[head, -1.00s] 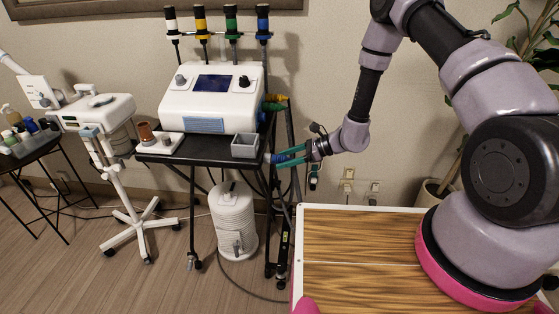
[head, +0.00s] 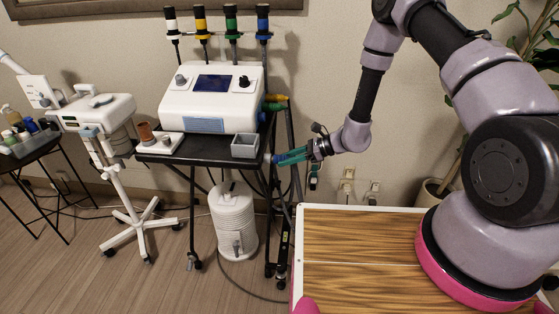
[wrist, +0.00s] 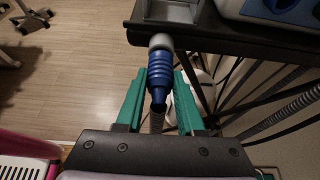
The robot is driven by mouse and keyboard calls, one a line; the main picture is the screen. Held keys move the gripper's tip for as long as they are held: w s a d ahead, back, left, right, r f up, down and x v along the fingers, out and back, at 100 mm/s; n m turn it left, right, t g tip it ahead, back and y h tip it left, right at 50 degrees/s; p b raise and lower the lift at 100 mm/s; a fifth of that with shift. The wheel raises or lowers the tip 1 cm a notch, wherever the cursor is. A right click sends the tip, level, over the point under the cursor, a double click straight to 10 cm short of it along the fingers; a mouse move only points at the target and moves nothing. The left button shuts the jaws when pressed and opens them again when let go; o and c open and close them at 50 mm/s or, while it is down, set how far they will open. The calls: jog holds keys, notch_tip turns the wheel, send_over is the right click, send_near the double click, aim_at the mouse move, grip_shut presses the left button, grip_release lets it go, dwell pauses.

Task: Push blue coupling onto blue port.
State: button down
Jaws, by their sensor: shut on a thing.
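The blue coupling (wrist: 160,75) is ribbed, with a light grey end (wrist: 160,42) near the dark table edge in the wrist view. My gripper (wrist: 162,82) has its green fingers on both sides of the coupling and is shut on it. In the head view my gripper (head: 285,158) is just right of the black table, below its top, with blue (head: 274,159) at the fingertips. The white machine (head: 212,102) has green and yellow fittings (head: 275,103) on its right side.
A grey tray (head: 244,146) sits at the right corner of the black table (head: 210,153), close above my gripper. Hoses (wrist: 280,110) and dark stand legs crowd the right of the wrist view. A white canister (head: 234,220) stands below the table.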

jog(key=shift+d, duration=0.2)
jog(key=shift+s+d, duration=0.1)
jog(key=shift+d, duration=2.6)
jog(key=shift+r, duration=5.1)
jog(key=w+a+f, duration=0.1)
jog(key=w+a, duration=0.2)
jog(key=w, duration=0.4)
jog(key=w+a+f, duration=0.1)
jog(key=w+a, duration=0.2)
jog(key=w, duration=0.5)
jog(key=shift+w+a+f, duration=0.15)
jog(key=shift+a+f, duration=0.15)
jog(key=shift+f, duration=0.1)
jog(key=shift+a, duration=0.4)
jog(key=shift+a, duration=0.25)
